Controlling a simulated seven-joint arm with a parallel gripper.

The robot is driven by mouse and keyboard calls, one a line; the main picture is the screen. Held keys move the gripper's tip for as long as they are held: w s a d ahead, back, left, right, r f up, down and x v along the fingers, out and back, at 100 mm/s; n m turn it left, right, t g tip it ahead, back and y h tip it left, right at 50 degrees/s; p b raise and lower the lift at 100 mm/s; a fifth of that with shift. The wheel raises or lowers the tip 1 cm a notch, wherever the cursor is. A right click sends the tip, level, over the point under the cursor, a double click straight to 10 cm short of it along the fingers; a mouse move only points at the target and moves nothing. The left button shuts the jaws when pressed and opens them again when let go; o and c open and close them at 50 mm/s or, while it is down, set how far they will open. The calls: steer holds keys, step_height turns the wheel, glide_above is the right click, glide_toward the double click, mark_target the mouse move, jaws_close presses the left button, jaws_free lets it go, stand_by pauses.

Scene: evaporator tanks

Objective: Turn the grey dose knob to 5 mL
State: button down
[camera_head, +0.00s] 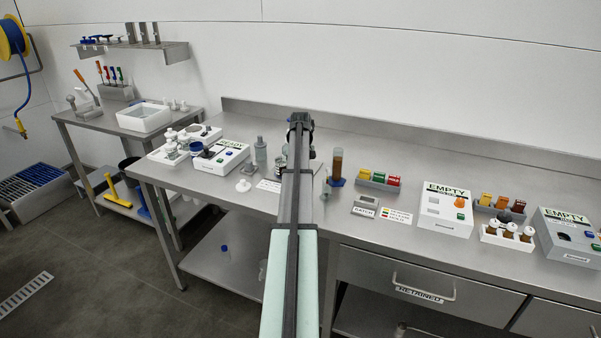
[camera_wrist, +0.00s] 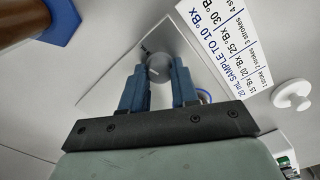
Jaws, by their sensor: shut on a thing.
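The grey dose knob (camera_wrist: 158,66) shows in the wrist view as a round grey cap with a light pointer mark. My gripper (camera_wrist: 158,78) has its two blue fingers on either side of the knob and is shut on it. The knob sits over a pale square plate (camera_wrist: 105,90). In the head view my arm reaches over the bench and hides the knob and most of my gripper. The dose scale cannot be read in either view.
A printed card (camera_wrist: 235,50) about 20 mL samples lies beside the plate, with a white round-topped piece (camera_wrist: 291,95) near it. A brown cylinder on a blue base (camera_head: 337,167) stands right of my arm. A white box (camera_head: 220,158) stands to the left.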

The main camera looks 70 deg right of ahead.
steer(key=shift+m, duration=1.5)
steer(key=c, duration=0.8)
jaws_free()
steer(key=shift+c, duration=0.2)
steer(key=shift+r, duration=0.1)
step_height(320, 180, up, 14)
steer(key=shift+w+f, duration=0.1)
steer(key=shift+f, duration=0.1)
